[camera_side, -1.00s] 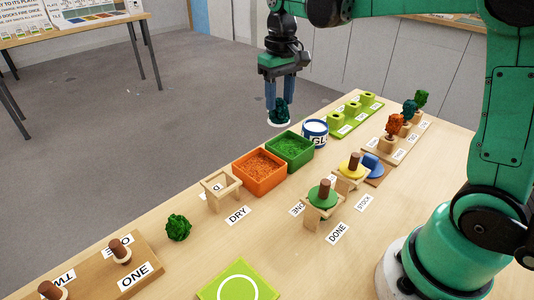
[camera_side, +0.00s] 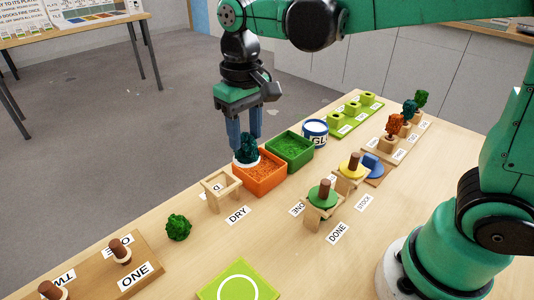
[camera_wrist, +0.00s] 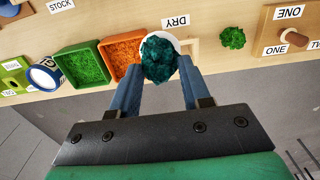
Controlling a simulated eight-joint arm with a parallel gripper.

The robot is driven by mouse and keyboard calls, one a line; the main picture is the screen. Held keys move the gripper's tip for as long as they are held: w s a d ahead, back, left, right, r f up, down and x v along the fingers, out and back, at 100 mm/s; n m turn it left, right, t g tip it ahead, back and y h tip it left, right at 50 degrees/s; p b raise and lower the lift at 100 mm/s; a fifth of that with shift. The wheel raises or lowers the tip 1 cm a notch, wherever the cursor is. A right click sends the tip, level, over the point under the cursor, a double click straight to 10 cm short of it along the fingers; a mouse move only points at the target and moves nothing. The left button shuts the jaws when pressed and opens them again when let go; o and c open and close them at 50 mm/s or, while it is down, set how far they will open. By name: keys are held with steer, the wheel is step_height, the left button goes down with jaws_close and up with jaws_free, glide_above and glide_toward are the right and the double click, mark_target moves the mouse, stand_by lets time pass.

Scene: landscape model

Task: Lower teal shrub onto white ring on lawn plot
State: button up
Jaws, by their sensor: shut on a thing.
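The teal shrub (camera_side: 248,147) on its white base is held between the blue fingers of my gripper (camera_side: 245,140). In the side view it hangs in front of the orange tray's left part, above the table. The wrist view shows the teal shrub (camera_wrist: 158,60) between the fingers (camera_wrist: 157,85), with the white base behind it. The lawn plot (camera_side: 222,284) is a bright green square at the front edge of the side view, partly cut off. Its white ring (camera_side: 238,276) is empty. My gripper is well behind and above it.
The orange tray (camera_side: 280,181), green tray (camera_side: 309,157) and glue pot (camera_side: 315,130) stand near the gripper. A wooden DRY frame (camera_side: 211,201) and a green shrub (camera_side: 178,227) lie towards the lawn plot. A stand with a green disc (camera_side: 313,194) is to the right.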

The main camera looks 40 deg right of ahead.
steer(key=s+a+f, duration=0.3)
steer(key=s+a, duration=0.1)
steer(key=a, duration=0.3)
glide_above(239, 295)
step_height(239, 295, down, 3)
steer(key=shift+f, duration=2.7)
steer(key=o, duration=1)
steer(key=shift+r, duration=3.55)
